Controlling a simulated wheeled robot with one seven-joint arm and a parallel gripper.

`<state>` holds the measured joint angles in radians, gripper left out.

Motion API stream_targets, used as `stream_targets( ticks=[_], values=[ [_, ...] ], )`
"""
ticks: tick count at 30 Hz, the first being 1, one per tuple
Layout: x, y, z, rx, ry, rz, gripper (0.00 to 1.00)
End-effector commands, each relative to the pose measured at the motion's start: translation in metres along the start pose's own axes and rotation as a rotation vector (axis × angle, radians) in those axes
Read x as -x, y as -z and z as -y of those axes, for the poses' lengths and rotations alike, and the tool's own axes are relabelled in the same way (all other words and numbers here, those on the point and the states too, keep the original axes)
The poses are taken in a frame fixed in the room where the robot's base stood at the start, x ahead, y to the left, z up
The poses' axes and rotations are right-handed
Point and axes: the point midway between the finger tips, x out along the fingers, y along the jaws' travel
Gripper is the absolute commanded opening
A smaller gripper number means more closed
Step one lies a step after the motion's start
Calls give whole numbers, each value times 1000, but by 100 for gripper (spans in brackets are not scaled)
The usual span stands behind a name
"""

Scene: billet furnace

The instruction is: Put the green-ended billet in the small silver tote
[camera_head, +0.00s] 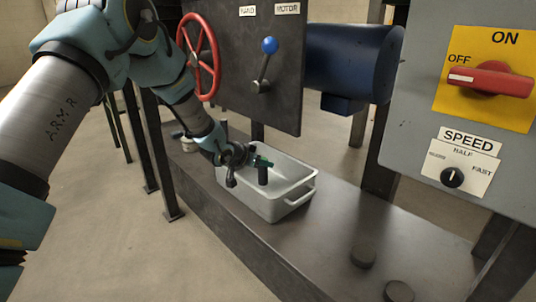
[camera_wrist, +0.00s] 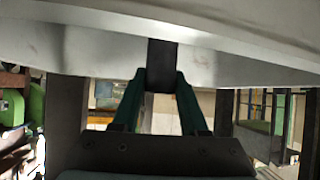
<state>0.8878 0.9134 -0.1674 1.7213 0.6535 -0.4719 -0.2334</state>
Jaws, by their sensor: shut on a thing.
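The small silver tote (camera_head: 272,207) stands on the dark bench, with its open top up. My gripper (camera_head: 262,162) is over the tote and shut on a dark billet (camera_head: 263,177). The billet hangs upright from the fingers within the tote's opening; I cannot tell if it touches the floor. In the wrist view my gripper (camera_wrist: 161,82) pinches the dark billet (camera_wrist: 162,56), with a pale grey surface, likely the tote (camera_wrist: 90,50), beyond it. No green end can be made out on the billet.
Two dark discs (camera_head: 363,255) (camera_head: 398,291) sit on the bench (camera_head: 325,240) at right. A panel with a red handwheel (camera_head: 203,62) and a blue-knobbed lever (camera_head: 265,65) rises behind the tote. A control box with a red switch (camera_head: 490,80) stands at right.

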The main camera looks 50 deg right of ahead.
Motion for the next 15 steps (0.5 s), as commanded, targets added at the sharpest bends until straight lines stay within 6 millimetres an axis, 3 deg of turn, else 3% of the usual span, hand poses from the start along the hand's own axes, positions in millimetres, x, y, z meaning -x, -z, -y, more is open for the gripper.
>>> stream_targets(
  ticks=[1,3,6,15],
  values=[
    [6,4,0,-1,1,12,0],
    [-2,-11,1,-2,1,9,0],
    [-4,-15,2,-3,0,7,0],
    [-3,-15,3,-3,-1,6,0]
  ],
)
